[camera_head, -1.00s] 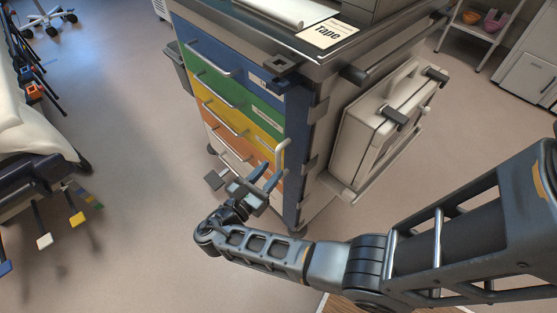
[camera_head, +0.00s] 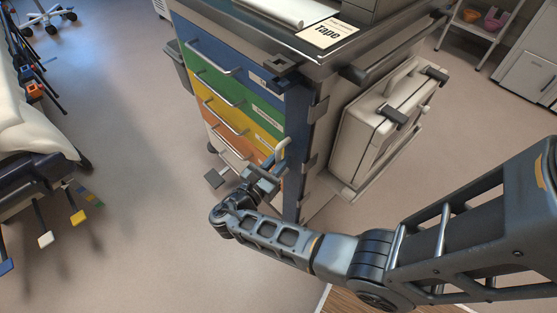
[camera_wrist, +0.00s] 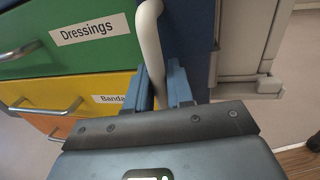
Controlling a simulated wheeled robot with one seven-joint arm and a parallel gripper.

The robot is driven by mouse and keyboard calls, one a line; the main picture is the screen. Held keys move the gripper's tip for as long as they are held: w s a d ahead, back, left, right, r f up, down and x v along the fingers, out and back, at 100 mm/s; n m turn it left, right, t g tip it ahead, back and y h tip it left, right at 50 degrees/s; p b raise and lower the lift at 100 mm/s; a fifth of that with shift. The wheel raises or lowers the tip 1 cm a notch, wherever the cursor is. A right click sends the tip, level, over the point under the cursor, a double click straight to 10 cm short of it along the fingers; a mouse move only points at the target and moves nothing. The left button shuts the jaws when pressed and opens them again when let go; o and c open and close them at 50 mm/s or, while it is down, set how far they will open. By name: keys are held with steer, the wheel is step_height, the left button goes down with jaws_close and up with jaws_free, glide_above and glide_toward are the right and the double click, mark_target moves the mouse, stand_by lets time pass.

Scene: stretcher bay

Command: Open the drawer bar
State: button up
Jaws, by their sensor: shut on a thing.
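The drawer bar is a cream upright bar (camera_head: 281,150) at the right front corner of a cart with coloured drawers. In the wrist view the bar (camera_wrist: 150,45) runs down between the two blue-grey fingers. My gripper (camera_head: 273,172) is shut on the bar's lower part; it also shows in the wrist view (camera_wrist: 162,88). The bar stands in front of the drawer fronts' right edge. The blue drawer (camera_head: 215,55), green drawer (camera_head: 228,90), yellow drawer (camera_head: 235,122) and orange drawer are all flush with the cart front. The bar's lower end is hidden by my gripper.
A cream case (camera_head: 375,130) hangs on the cart's right side. A tape label (camera_head: 327,33) lies on the cart top. A stretcher (camera_head: 35,170) with pedals stands at the left. Open floor (camera_head: 140,140) lies between stretcher and cart.

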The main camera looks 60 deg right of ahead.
jaws_close()
